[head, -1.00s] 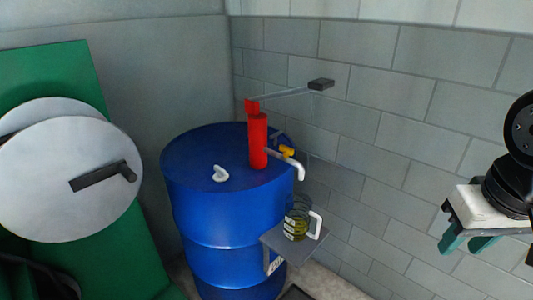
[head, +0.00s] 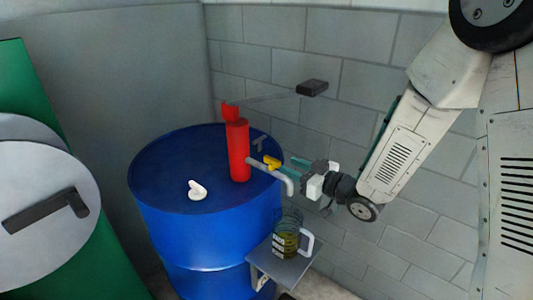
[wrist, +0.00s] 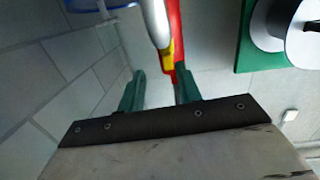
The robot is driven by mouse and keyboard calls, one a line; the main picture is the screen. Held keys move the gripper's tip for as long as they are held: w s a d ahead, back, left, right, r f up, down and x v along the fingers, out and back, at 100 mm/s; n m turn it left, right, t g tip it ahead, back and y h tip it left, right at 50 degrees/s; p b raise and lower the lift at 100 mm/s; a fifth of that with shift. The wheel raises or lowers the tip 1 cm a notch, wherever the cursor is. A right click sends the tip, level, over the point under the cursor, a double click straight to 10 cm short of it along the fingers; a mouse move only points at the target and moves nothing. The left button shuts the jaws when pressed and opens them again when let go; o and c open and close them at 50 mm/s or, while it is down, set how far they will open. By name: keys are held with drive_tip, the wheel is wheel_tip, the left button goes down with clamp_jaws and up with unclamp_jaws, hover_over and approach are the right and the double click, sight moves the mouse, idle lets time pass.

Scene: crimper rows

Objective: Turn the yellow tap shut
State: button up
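The yellow tap (head: 271,161) sits on the grey spout (head: 289,182) of the red pump (head: 239,150) on top of the blue drum. My gripper (head: 288,168) has come in from the right with its green fingers pointing at the tap. In the wrist view the fingers are apart with nothing held between them. The yellow tap (wrist: 168,60) shows just beyond the fingertips, nearer the right finger. I cannot tell whether that finger touches it. The spout (wrist: 155,20) partly covers the tap there.
A glass jug (head: 287,235) with yellowish liquid stands on a grey shelf (head: 265,261) below the spout. The pump's lever (head: 312,88) reaches out above my gripper. A white cap (head: 197,190) lies on the drum (head: 165,180). The block wall (head: 375,65) is close behind.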

sight(264, 157)
drive_tip(key=shift+a+f+y, duration=0.2)
drive_tip(key=shift+a+y, duration=0.35)
drive_tip(key=shift+y, duration=0.05)
drive_tip(key=x, duration=0.8)
drive_tip(key=shift+s, duration=0.15)
clamp_jaws()
